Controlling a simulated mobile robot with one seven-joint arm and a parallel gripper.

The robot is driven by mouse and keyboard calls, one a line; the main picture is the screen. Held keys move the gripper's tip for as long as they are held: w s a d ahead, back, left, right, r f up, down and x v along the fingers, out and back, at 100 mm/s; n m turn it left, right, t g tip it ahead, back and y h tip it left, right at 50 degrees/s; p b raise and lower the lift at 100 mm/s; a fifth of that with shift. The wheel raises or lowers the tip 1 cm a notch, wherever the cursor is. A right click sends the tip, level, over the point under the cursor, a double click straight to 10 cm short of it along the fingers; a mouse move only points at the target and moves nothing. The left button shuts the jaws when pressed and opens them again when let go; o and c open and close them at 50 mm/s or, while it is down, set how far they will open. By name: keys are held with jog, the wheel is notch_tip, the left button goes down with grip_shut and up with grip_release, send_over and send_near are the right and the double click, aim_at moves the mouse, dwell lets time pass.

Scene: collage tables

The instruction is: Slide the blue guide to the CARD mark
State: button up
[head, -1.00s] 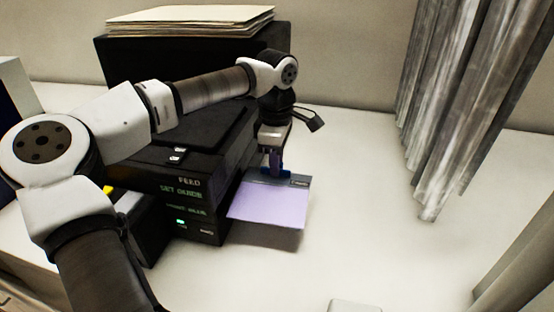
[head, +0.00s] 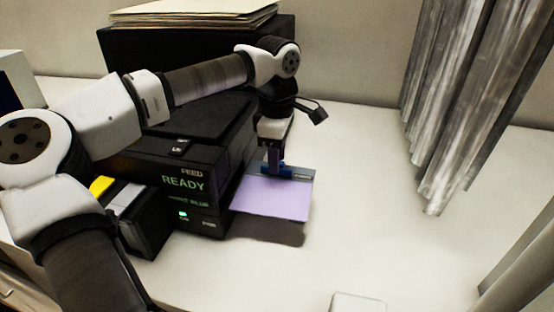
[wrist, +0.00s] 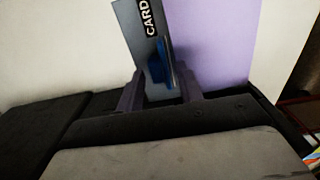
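The blue guide (head: 281,172) sits on the dark grey rail (head: 299,180) at the printer's right side. A lilac sheet (head: 272,199) sticks out below the rail. My gripper (wrist: 160,80) is down at the guide, one finger on each side. The left finger looks apart from the guide; the right one is close to it, and contact is unclear. The black printer (head: 180,165) shows READY in green on its front.
A black box (head: 200,50) with a stack of papers (head: 195,14) stands behind the printer. Grey curtain-like strips (head: 455,110) hang at the right. A white block (head: 357,303) lies at the front edge. The white table right of the sheet is clear.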

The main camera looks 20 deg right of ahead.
notch_tip(320, 180, up, 13)
jog(key=b, duration=0.2)
jog(key=shift+f, duration=0.15)
